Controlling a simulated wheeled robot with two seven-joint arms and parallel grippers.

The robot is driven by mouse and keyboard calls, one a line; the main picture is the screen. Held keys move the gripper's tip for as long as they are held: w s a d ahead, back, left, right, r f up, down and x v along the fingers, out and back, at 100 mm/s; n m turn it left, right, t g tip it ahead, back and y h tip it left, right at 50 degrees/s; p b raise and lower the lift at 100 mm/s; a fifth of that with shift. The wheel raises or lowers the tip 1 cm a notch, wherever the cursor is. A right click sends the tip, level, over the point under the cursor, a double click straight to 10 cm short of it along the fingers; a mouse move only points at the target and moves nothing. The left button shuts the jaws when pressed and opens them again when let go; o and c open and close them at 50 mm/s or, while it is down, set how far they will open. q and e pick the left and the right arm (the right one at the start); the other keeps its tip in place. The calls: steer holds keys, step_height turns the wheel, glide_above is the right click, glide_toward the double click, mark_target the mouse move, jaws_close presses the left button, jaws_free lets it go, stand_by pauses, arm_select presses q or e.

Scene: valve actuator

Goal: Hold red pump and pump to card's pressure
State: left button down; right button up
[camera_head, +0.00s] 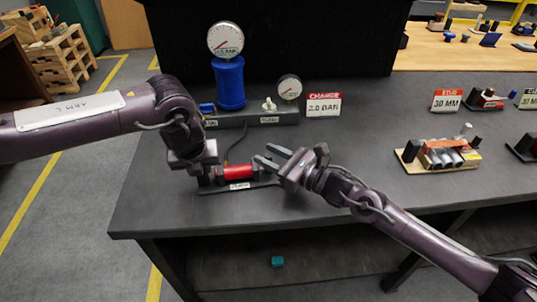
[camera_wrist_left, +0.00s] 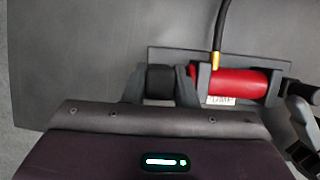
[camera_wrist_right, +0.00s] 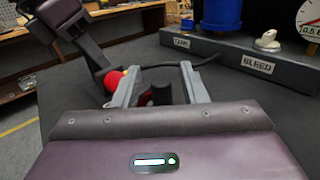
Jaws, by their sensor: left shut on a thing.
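The red pump (camera_head: 236,173) lies in a dark cradle near the table's front left, with a hose rising from it; it also shows in the left wrist view (camera_wrist_left: 236,82). My left gripper (camera_head: 205,176) is shut on the black block at the pump's left end, seen between its fingers in the left wrist view (camera_wrist_left: 160,84). My right gripper (camera_head: 266,160) is open near the pump's right end. In the right wrist view a black handle (camera_wrist_right: 162,93) shows between its fingers; I cannot tell contact. The card (camera_head: 324,104) reads "CHARGE 2.0 BAR".
A large gauge (camera_head: 225,40) tops a blue cylinder (camera_head: 229,83) on a grey base. A smaller gauge (camera_head: 289,87) stands beside a light knob (camera_head: 269,104) labelled "BLEED". A wooden board with parts (camera_head: 437,155) lies to the right. The table between is clear.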

steer(key=shift+w+a, duration=0.2)
steer(key=shift+a, duration=0.05)
jaws_close()
steer(key=shift+d, duration=0.1)
steer(key=d, duration=0.5)
steer(key=shift+w+d, duration=0.2)
steer(key=shift+w, duration=0.05)
jaws_free()
steer(key=shift+s, duration=0.1)
